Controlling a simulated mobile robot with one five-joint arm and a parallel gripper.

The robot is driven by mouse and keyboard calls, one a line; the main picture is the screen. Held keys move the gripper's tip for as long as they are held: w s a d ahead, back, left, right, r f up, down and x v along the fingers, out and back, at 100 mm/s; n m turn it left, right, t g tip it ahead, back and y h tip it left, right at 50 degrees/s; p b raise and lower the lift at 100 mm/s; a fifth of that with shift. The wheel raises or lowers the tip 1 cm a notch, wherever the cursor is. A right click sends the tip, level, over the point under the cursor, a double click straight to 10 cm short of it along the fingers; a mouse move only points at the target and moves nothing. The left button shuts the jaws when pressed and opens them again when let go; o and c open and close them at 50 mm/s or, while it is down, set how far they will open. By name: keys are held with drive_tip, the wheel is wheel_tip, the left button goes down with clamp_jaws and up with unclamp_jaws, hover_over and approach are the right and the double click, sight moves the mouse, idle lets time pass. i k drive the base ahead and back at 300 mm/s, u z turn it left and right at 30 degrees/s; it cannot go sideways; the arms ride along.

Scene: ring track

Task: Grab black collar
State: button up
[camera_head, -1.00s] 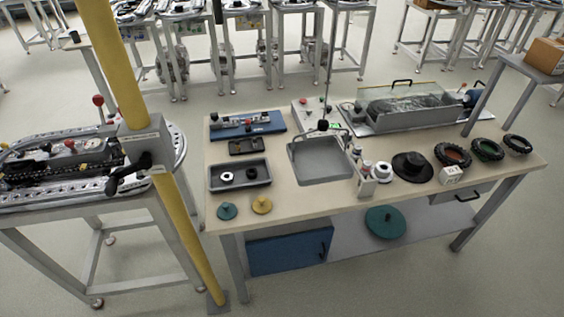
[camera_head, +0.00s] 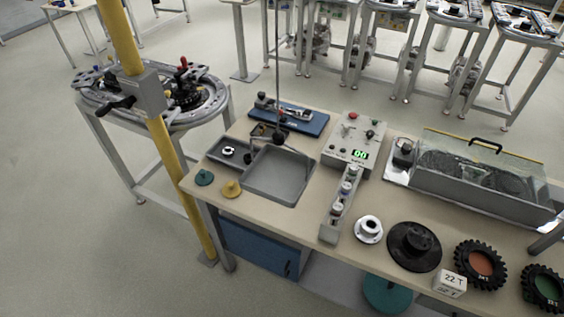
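A small black ring (camera_head: 248,155), which looks like the black collar, lies in the shallow dark grey tray (camera_head: 213,152) at the left end of the workbench. It is right of a white ring (camera_head: 229,151) in the same tray. A square grey pan (camera_head: 278,178) overlaps the right part of that tray in the picture, so the black ring shows only in part. My gripper is not visible in this view, and I cannot tell whether it is open or shut.
The yellow pole (camera_head: 172,170) stands before the workbench (camera_head: 300,222) at its left end. Teal (camera_head: 204,177) and yellow (camera_head: 231,189) knobbed discs lie near the front edge. A black disc (camera_head: 414,246) and black-rimmed wheels (camera_head: 480,264) lie right.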

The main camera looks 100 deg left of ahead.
sight(246, 157)
drive_tip(key=u, duration=2.75)
drive_tip(key=k, duration=0.15)
drive_tip(key=u, duration=1.8)
drive_tip(key=i, duration=0.9)
drive_tip(key=u, duration=0.2)
